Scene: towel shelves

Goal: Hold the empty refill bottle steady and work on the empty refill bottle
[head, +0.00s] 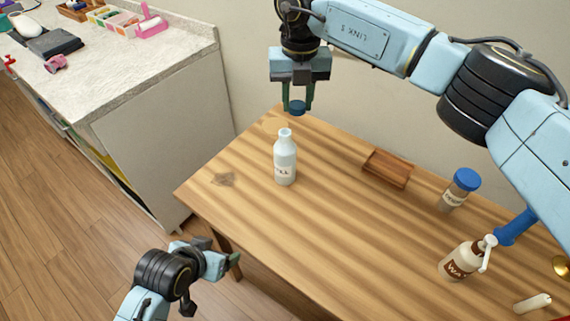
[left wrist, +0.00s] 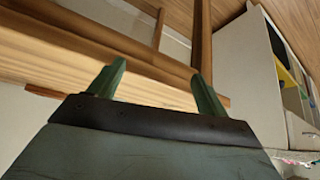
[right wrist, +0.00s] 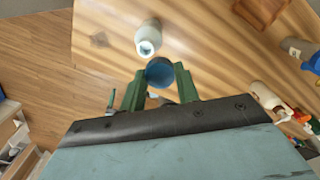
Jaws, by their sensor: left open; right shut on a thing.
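The white refill bottle (head: 285,160) stands upright and uncapped on the wooden table near its left end; its open mouth shows in the right wrist view (right wrist: 148,42). My right gripper (head: 298,108) is shut on a blue cap (right wrist: 159,72), held in the air above the table near the bottle and apart from it. My left gripper (head: 222,257) is open and empty, low beside the table's left front edge. In the left wrist view its fingers (left wrist: 157,88) point toward the table's edge, and no bottle shows there.
On the table (head: 310,240) are a small wooden tray (head: 388,168), a blue-lidded jar (head: 459,190), a brown-and-white pump bottle (head: 463,258) and a white roll (head: 532,303). A counter (head: 150,60) stands at the upper left. The table's middle is clear.

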